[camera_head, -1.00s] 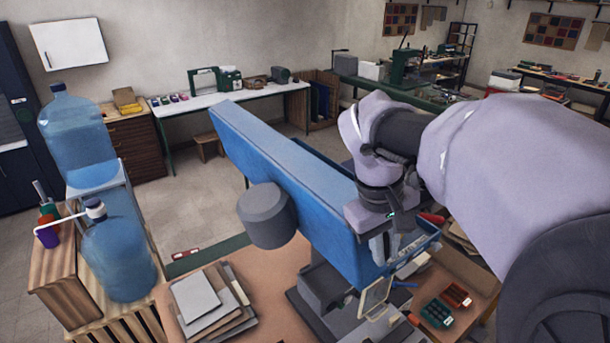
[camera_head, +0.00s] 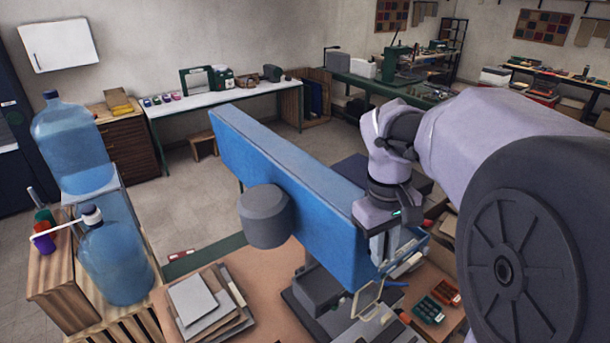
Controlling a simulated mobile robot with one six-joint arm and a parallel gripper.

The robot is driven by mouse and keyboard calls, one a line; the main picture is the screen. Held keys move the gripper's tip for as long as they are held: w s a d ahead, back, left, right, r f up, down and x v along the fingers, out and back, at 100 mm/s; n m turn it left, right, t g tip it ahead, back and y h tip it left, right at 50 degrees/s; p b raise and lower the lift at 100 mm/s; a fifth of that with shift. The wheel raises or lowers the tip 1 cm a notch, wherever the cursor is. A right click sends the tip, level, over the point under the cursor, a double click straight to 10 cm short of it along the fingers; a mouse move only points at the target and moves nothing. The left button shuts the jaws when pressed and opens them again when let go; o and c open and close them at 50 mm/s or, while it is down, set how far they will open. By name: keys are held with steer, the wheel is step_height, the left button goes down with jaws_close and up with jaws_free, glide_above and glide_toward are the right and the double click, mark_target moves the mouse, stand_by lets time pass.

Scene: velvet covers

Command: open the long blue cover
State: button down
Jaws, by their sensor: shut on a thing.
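The long blue cover (camera_head: 290,185) is a long box-like blue panel standing over the bench. It runs from the far left to the near right, with a grey round knob-like part (camera_head: 264,216) on its front side. My gripper (camera_head: 384,250) points down at the cover's near right end and is shut on the cover's edge there. My wrist and the cover hide the exact contact between the fingers and the edge.
The wooden bench top (camera_head: 255,265) holds a stack of grey sheets (camera_head: 200,302) and small red and green trays (camera_head: 436,302). Large blue water bottles (camera_head: 113,262) stand at the left. A white table (camera_head: 215,106) stands behind, with open floor before it.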

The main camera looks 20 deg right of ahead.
steer(key=shift+w+d+r+y+p, duration=0.15)
steer(key=shift+d+r+y+p, duration=0.15)
steer(key=shift+d+r+p, duration=0.2)
steer(key=shift+f, duration=0.35)
steer(key=c, duration=1.5)
jaws_free()
steer(key=shift+o, duration=0.2)
steer(key=shift+w+r, duration=0.1)
steer(key=shift+r, duration=0.05)
step_height(320, 180, up, 17)
steer(key=p, duration=0.2)
steer(key=shift+w+a+p, duration=0.25)
steer(key=shift+w+p, duration=0.05)
steer(key=shift+p, duration=0.1)
